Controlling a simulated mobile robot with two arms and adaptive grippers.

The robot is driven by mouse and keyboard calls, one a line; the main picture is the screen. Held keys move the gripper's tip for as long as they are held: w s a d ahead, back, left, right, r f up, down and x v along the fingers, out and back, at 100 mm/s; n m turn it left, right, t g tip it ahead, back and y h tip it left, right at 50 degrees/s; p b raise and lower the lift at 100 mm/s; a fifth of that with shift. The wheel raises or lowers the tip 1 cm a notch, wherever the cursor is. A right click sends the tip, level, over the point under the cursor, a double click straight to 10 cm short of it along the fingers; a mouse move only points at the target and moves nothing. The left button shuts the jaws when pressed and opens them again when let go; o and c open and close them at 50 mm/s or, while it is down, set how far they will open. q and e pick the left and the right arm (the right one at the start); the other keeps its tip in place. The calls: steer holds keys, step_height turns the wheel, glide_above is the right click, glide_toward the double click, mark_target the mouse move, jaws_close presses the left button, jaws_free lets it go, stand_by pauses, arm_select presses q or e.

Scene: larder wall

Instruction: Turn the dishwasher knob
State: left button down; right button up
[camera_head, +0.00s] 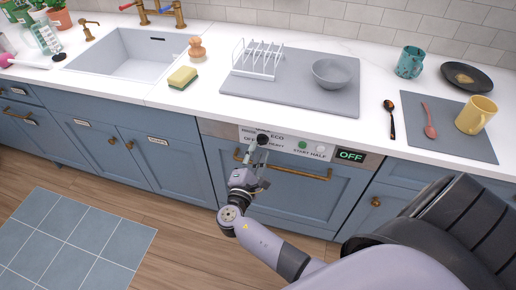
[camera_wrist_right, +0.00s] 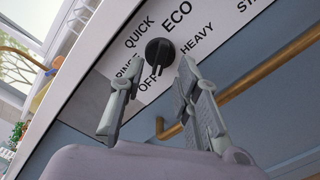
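The dishwasher knob (camera_head: 262,140) is a small black dial on the light control panel; in the right wrist view (camera_wrist_right: 159,50) it is ringed by the words OFF, QUICK, ECO and HEAVY. Its bottom end points towards OFF, and the display (camera_head: 350,155) reads OFF. My right gripper (camera_head: 257,156) is in front of the panel, just below the knob. In the wrist view its two fingers (camera_wrist_right: 155,82) are spread apart, with the knob just beyond the gap between the tips; nothing is held. Whether a finger touches the knob I cannot tell. My left gripper is out of view.
A brass handle bar (camera_head: 315,175) runs across the dishwasher door below the panel, close to the right fingers. START and HALF buttons (camera_head: 302,145) sit right of the knob. The worktop above holds a sink (camera_head: 130,52), a grey board (camera_head: 290,96) and crockery.

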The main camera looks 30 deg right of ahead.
steer(key=v, duration=0.9)
steer(key=shift+s+a, duration=0.25)
steer(key=shift+a, duration=0.05)
steer(key=s+f+g+y, duration=0.2)
steer(key=s+f, duration=0.1)
steer(key=f, duration=0.6)
steer(key=s+f+g+y, duration=0.2)
steer(key=s+f+y, duration=0.1)
steer(key=f, duration=0.7)
steer(key=s+f+g+y, duration=0.15)
steer(key=s+f, duration=0.25)
steer(key=f, duration=0.5)
steer(key=s+f+m+g+y, duration=0.2)
steer(key=s+f+m, duration=0.3)
steer(key=s, duration=0.8)
steer(key=s+f+m+g+y, duration=0.3)
steer(key=s+f+m+y, duration=0.2)
steer(key=s+f, duration=0.6)
steer(key=shift+s+d+f+m, duration=0.4)
steer(key=shift+s+m, duration=0.4)
steer(key=shift+s, duration=0.35)
